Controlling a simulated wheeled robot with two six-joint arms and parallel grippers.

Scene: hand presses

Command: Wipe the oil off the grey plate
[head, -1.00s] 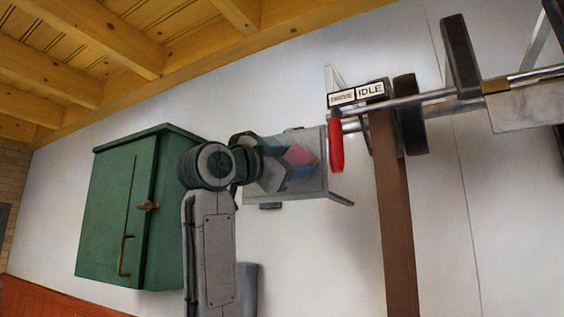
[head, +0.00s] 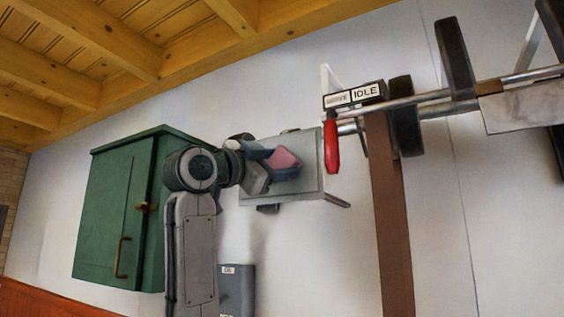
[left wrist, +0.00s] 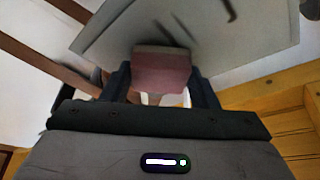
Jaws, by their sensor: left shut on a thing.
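The grey plate (head: 310,180) is fixed tilted near the wall in the head view. It fills the top of the left wrist view (left wrist: 235,50), with blurred dark streaks on its face; I cannot tell whether these are oil. My left gripper (head: 270,160) is in front of the plate, shut on a pinkish-red block (head: 285,160), perhaps a wiping pad. The block also shows between the fingers in the left wrist view (left wrist: 161,72), its far edge against or very near the plate. The contact itself is hidden. My right gripper is not in view.
A green cabinet (head: 120,215) hangs left of my arm. A grey box with a small label (head: 237,290) is below the plate. A red handle (head: 331,147), a brown post (head: 390,220) and a metal shaft under a sign reading IDLE (head: 367,92) stand close right of the plate.

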